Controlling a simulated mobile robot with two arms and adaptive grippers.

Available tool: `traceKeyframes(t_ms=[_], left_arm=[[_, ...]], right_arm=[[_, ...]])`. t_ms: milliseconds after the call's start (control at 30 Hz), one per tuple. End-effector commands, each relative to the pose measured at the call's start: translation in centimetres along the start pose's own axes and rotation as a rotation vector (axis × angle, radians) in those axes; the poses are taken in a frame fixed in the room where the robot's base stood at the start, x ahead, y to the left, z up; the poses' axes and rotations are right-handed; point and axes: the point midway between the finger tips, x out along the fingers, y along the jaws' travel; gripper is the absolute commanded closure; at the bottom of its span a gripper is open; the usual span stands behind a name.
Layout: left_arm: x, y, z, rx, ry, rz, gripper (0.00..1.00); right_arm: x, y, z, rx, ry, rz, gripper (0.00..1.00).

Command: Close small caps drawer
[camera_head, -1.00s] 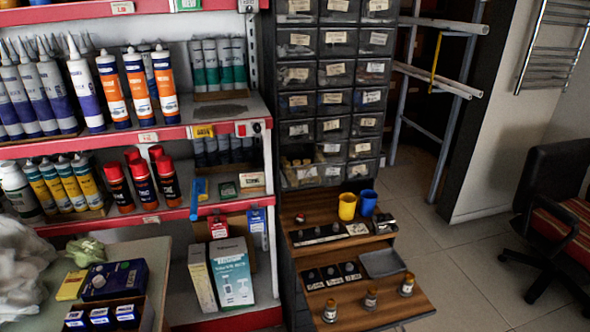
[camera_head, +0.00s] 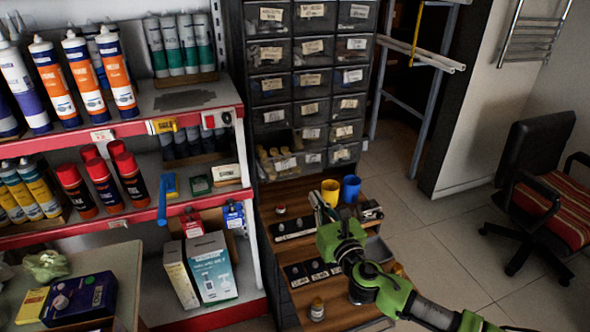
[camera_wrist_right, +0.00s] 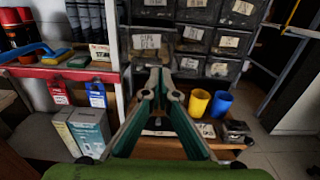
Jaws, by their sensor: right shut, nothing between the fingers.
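The drawer cabinet (camera_head: 303,77) stands at the back, with rows of small dark labelled drawers. Its low left drawer (camera_head: 283,165) is pulled out, with yellowish pieces showing inside; in the wrist view this drawer (camera_wrist_right: 149,42) is up ahead, left of my fingertips. I cannot surely read which label says small caps. My right gripper (camera_head: 317,199) is shut and empty, in front of the cabinet and below the open drawer, apart from it. In the wrist view the right fingertips (camera_wrist_right: 161,76) come together in the middle. My left gripper is not in view.
A wooden stepped stand (camera_head: 293,214) below the drawers holds a yellow cup (camera_head: 330,191), a blue cup (camera_head: 351,189) and small fittings. Red-edged shelves (camera_head: 191,118) with tubes and cans stand close on the left. A chair (camera_head: 540,175) is at right; the floor between is clear.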

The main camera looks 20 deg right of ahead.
Motion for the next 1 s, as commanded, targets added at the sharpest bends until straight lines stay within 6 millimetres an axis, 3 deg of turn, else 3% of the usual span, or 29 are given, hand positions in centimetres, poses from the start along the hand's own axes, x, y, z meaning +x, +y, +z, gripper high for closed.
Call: traceKeyframes(t_ms=[600, 800, 1000], left_arm=[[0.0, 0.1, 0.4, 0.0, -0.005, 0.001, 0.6], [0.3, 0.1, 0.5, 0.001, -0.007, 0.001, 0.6], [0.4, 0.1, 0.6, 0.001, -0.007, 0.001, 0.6]], right_arm=[[10.5, 0.0, -0.1, 0.008, 0.001, -0.003, 1.0], [12.7, 0.0, -0.1, 0.008, 0.001, -0.003, 1.0], [13.5, 0.0, -0.1, 0.009, 0.002, -0.002, 1.0]])
